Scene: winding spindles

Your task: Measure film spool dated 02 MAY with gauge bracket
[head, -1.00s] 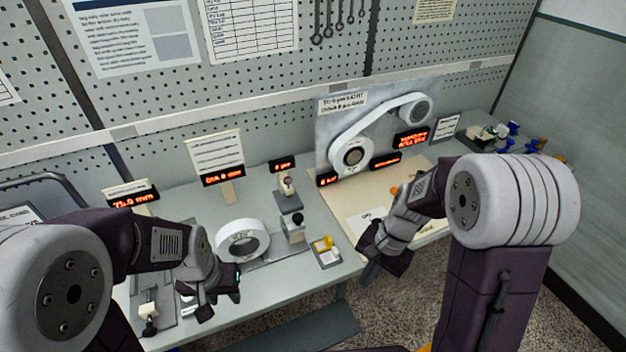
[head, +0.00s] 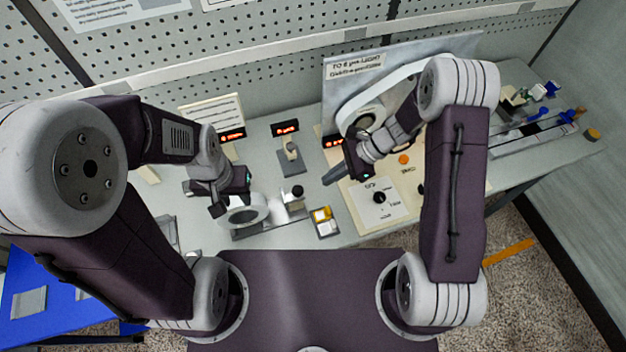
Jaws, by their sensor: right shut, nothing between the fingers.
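A white film spool (head: 246,215) lies at the left part of the bench, partly hidden under my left gripper. No date can be read on it. My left gripper (head: 229,205) is just above and behind the spool's left side, its fingers apart; I cannot tell whether they touch it. A grey long-based fixture (head: 272,229) with a pale block and black knob lies right of the spool; I cannot tell whether it is the gauge bracket. My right gripper (head: 330,178) is shut and empty, over the bench in front of the belt panel.
A small tray with yellow pieces (head: 324,219) stands at the bench's front. A knobbed stand (head: 291,160) is behind it. The upright panel (head: 343,78) with a white belt is behind my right arm. A white sheet (head: 381,203) lies on a beige board. Blue-handled items (head: 551,89) are at far right.

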